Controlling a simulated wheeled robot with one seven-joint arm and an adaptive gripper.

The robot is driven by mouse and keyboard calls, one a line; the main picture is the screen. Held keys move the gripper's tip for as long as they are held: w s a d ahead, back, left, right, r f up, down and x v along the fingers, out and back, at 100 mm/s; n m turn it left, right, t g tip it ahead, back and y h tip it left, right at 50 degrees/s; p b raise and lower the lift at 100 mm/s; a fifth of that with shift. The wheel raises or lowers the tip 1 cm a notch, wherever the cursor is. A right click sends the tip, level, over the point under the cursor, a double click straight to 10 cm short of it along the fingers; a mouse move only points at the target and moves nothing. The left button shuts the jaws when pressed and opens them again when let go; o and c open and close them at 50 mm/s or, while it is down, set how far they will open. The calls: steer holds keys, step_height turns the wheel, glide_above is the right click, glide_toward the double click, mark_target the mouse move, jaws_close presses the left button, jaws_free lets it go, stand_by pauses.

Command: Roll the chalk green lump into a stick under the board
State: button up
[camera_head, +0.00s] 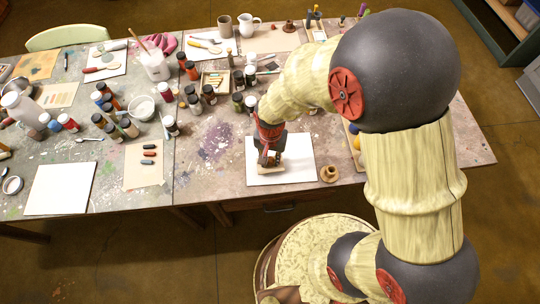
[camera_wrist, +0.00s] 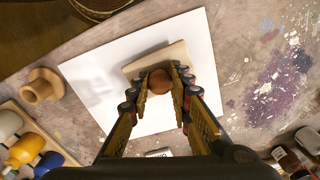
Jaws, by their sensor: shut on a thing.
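My gripper (camera_head: 268,156) is low over a white sheet (camera_head: 300,160) near the table's front edge. In the wrist view, its fingers (camera_wrist: 160,88) are closed around the round brown knob (camera_wrist: 158,81) of a pale wooden board (camera_wrist: 168,55). The board lies over the white sheet (camera_wrist: 110,70) and also shows below my gripper in the head view (camera_head: 266,171). I cannot tell whether it touches the sheet. No chalk green lump shows in either view; the space under the board is hidden.
A small turned wooden piece (camera_head: 329,173) stands just right of the sheet. A wooden tray of paint jars (camera_wrist: 25,135) is beyond it. Several paint bottles (camera_head: 208,94) crowd the table behind and left. Brown paper with several short sticks (camera_head: 146,172) lies left. Stained tabletop (camera_head: 205,170) between is clear.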

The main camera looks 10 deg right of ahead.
steer(key=shift+s, duration=0.35)
steer(key=shift+w, duration=0.75)
steer(key=shift+w, duration=0.1)
steer(key=shift+w+p, duration=0.3)
steer(key=shift+w, duration=1.65)
steer(key=shift+s+f+p, duration=0.15)
steer(key=shift+s+p, duration=0.55)
steer(key=shift+s, duration=2.1)
steer(key=shift+w, duration=2.2)
steer(key=shift+w, duration=0.1)
steer(key=shift+w, duration=0.5)
